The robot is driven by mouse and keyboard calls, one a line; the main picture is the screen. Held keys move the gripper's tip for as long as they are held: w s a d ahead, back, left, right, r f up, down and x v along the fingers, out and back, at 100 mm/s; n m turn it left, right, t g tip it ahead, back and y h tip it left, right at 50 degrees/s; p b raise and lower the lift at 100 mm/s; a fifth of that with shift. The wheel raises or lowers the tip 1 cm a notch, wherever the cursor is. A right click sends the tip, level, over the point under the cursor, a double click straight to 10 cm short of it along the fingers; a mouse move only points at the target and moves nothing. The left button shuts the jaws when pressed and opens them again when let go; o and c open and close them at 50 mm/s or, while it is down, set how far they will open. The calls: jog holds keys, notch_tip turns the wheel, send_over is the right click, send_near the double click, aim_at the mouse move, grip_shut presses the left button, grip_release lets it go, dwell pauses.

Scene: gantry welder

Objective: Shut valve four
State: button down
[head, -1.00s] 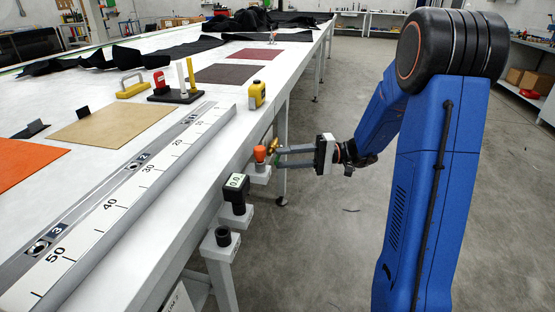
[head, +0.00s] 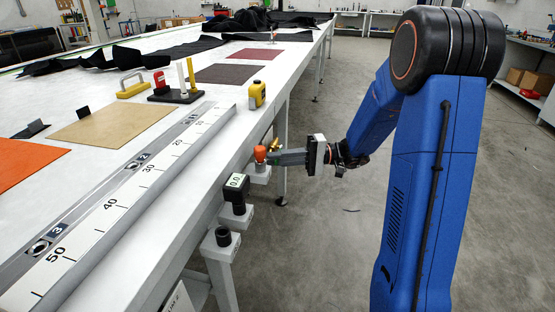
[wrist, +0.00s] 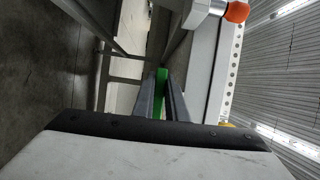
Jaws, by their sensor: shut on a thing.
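My gripper (head: 278,157) is at the table's right edge, just right of the orange knob (head: 260,153). In the wrist view its two grey fingers (wrist: 161,92) are shut on a narrow green lever (wrist: 161,88) lying between them. The lever is hidden behind the fingers in the head view. The orange knob also shows in the wrist view (wrist: 237,11), at upper right, apart from the fingers. A small brass fitting (head: 274,145) shows just above the fingertips in the head view. I can read no number four on any part.
A display box reading 0.0 (head: 237,182) and a black knob (head: 223,236) stand on brackets along the table edge, nearer me. A yellow tape measure (head: 257,94) sits on the table's edge above.

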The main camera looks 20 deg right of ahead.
jog(key=shift+f, duration=0.15)
jog(key=w+d+f+n+t+h, duration=0.3)
jog(key=w+f+n+h, duration=0.2)
jog(key=n, duration=0.7)
jog(key=shift+w+f+n+t+h, duration=0.2)
jog(key=shift+f+n+t+h, duration=0.25)
jog(key=shift+f, duration=0.2)
dwell(0.4)
jog(key=c, duration=1.8)
grip_release()
jog(key=shift+o, duration=0.2)
jog(key=shift+d, duration=0.1)
